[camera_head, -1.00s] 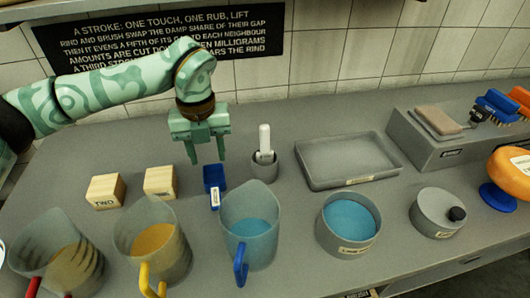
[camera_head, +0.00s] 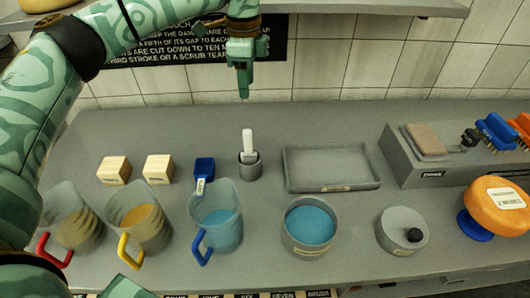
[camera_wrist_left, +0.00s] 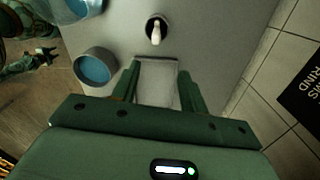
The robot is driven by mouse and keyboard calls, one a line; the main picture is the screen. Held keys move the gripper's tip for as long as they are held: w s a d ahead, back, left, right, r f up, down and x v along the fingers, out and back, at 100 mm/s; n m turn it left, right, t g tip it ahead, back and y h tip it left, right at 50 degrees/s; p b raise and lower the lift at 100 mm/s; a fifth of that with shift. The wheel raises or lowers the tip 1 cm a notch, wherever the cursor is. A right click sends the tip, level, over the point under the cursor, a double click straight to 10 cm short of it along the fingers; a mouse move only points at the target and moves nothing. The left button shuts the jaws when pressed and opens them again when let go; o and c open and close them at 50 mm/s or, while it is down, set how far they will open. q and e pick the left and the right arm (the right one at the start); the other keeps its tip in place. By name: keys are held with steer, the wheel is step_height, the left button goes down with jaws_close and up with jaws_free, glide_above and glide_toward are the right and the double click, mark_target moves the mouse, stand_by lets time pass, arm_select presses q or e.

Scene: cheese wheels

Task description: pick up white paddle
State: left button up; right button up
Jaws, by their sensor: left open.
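The white paddle (camera_head: 247,142) stands upright in a small grey cup (camera_head: 250,170) on the counter. In the left wrist view, the paddle (camera_wrist_left: 156,34) shows as a pale handle in the cup's dark opening, beyond the fingertips. My left gripper (camera_head: 244,94) is raised above the counter, over the paddle in the head view and apart from it. Its fingers (camera_wrist_left: 158,72) are open and empty in the wrist view, with the grey tray seen between them.
The grey tray (camera_head: 333,187) lies right of the cup. Several jugs (camera_head: 216,220) and a bowl of blue liquid (camera_head: 310,226) stand in front. A tiled wall with a black sign is behind.

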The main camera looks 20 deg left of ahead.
mark_target(247, 130)
arm_select(q)
steer(key=f, duration=0.3)
steer(key=f+n+b, duration=0.1)
steer(key=f, duration=0.3)
steer(key=f+n, duration=0.1)
steer(key=f, duration=0.3)
steer(key=shift+s+a+b, duration=0.2)
steer(key=shift+a+b, duration=0.1)
steer(key=shift+a, duration=0.05)
steer(key=f, duration=0.3)
steer(key=f+b, duration=0.1)
steer(key=f, duration=0.1)
steer(key=shift+s+d+f, duration=0.2)
steer(key=shift+s+f, duration=0.05)
steer(key=shift+f, duration=0.05)
steer(key=shift+r, duration=0.1)
jaws_close()
arm_select(e)
steer(key=shift+s+a+f, duration=0.2)
steer(key=shift+f, duration=0.4)
steer(key=shift+s+a+f, duration=0.15)
steer(key=shift+a+f, duration=0.05)
steer(key=shift+f, duration=0.35)
